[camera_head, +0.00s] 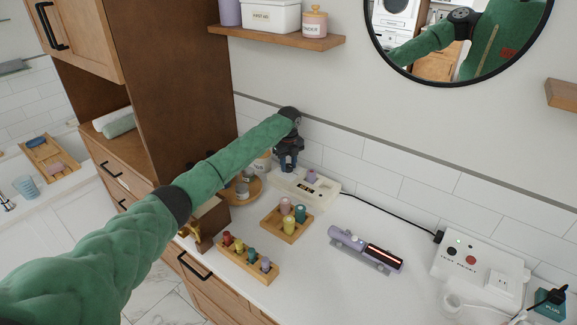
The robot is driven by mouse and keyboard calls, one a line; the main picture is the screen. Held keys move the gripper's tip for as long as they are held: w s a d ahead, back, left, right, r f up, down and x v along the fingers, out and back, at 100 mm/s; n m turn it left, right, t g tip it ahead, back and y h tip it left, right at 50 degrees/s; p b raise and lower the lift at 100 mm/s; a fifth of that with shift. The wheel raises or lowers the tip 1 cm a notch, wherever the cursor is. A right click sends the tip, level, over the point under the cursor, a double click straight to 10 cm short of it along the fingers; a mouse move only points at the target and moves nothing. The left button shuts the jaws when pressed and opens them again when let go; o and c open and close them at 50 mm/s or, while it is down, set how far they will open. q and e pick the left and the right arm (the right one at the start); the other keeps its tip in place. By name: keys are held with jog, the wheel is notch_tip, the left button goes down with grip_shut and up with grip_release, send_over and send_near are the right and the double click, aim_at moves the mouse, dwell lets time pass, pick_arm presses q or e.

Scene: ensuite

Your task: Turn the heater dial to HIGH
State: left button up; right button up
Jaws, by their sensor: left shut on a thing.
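The heater looks to be a low cream-white box (325,195) on the counter against the tiled wall, with a dark label on its front. A small lavender round piece (311,176) stands up on its right part; I cannot tell its exact function. My left arm reaches across from the left, and my dark left gripper (288,167) points down at the heater's left back part. It is shut there, apparently on the heater dial, which the fingers hide. The dial's setting cannot be read. My right gripper is not in view.
A wooden tray of small coloured bottles (285,228) and a wooden rack of coloured pegs (250,262) stand in front of the heater. A lavender hair tool (365,250) lies to the right, and a white switch box (477,265) is farther right. A shelf (285,37) hangs above.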

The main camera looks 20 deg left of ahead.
aim_at(289, 165)
pick_arm(q)
jog(key=shift+r+m, duration=0.1)
jog(key=shift+m, duration=0.5)
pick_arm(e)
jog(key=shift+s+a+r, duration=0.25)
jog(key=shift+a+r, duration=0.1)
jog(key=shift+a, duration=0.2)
pick_arm(q)
jog(key=o, duration=1)
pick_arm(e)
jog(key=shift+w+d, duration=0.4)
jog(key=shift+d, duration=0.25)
pick_arm(q)
jog(key=shift+r, duration=0.1)
notch_tip(289, 165, up, 6)
jog(key=b, duration=0.3)
jog(key=shift+r, duration=0.7)
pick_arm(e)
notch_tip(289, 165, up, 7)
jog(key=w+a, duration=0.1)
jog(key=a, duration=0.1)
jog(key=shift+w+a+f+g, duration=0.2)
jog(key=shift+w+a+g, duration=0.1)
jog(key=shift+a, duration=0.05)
